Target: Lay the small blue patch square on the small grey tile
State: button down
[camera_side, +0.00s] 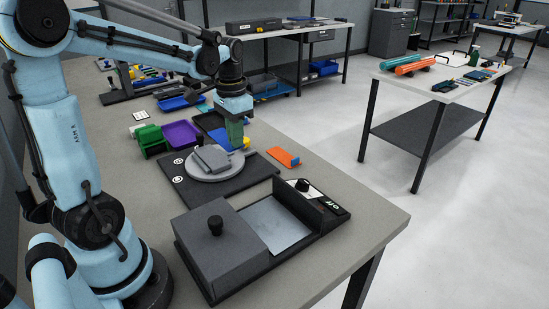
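My gripper (235,137) points down just behind the round grey disc (206,174). Its green fingers are seen so small and edge-on that I cannot tell whether they are open or shut, or hold anything. A blue flat piece (221,139) shows beside and partly behind the fingers; it may be the blue patch, but its full outline is hidden. A grey block-like piece (212,158) lies on the disc, with another grey slab against its left side. I cannot tell which piece is the small grey tile.
A dark base plate (220,190) lies under the disc. A dark box with a knob (217,245) and a pale plate (275,223) stand in front. An orange piece (283,157) lies right. Green holder (150,139) and purple tray (181,134) stand left.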

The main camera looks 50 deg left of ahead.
aim_at(217, 140)
jog(key=a, duration=0.1)
jog(key=s+a, duration=0.1)
jog(key=a, duration=0.3)
jog(key=shift+s+a+f, duration=0.2)
jog(key=shift+s+a, duration=0.05)
jog(key=shift+s, duration=0.05)
jog(key=shift+s+a+f, duration=0.15)
jog(key=shift+a+f, duration=0.05)
jog(key=shift+a, duration=0.15)
jog(key=shift+f, duration=3.05)
jog(key=shift+f, duration=0.35)
jog(key=c, duration=1.2)
grip_release()
jog(key=shift+c, duration=0.2)
